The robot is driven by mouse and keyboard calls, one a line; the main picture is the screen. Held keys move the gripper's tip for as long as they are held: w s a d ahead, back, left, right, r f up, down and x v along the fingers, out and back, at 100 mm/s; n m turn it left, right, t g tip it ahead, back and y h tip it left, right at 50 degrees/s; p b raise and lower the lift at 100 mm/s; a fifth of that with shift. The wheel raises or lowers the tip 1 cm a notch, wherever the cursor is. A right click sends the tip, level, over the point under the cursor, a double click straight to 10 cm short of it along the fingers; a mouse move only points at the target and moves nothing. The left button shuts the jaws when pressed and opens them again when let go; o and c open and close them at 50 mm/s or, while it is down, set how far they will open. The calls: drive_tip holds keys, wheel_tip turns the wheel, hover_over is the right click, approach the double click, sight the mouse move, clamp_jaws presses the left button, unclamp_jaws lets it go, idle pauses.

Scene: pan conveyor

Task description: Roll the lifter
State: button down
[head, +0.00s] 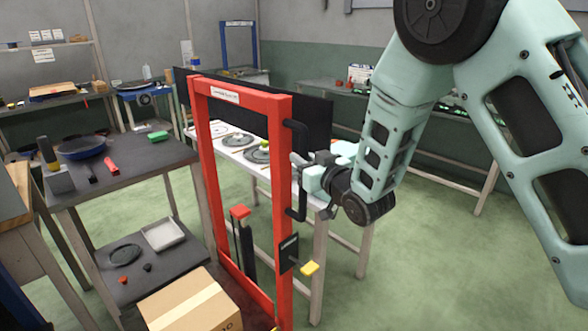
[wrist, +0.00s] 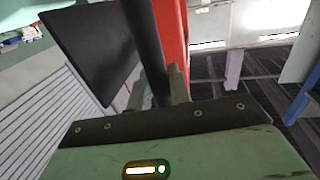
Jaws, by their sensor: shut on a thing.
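The lifter (head: 205,140) is a tall red frame standing upright on the floor in the middle of the head view. A black bar handle (head: 296,126) is fixed to its right post. My gripper (head: 299,162) is at that post and shut around the handle. In the wrist view the black handle (wrist: 146,40) runs between my two fingers (wrist: 160,88), beside the red post (wrist: 174,35). The finger pads' contact is partly hidden. A yellow pedal (head: 310,268) sticks out low on the lifter's right side. The lifter's wheels are out of view.
A cardboard box (head: 190,305) is low in front of the lifter. A dark table (head: 130,160) with a blue pan (head: 82,147) stands close on the left. A white table (head: 240,158) with plates is right behind the frame. Green floor (head: 420,260) is open to the right.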

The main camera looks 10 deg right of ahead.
drive_tip(key=shift+w+d, duration=0.2)
drive_tip(key=shift+d, duration=0.1)
drive_tip(key=shift+d, duration=0.1)
drive_tip(key=c, duration=1.3)
unclamp_jaws()
drive_tip(key=shift+w, duration=0.15)
drive_tip(key=shift+c, duration=0.2)
drive_tip(key=v, duration=1.2)
drive_tip(key=shift+p, duration=0.3)
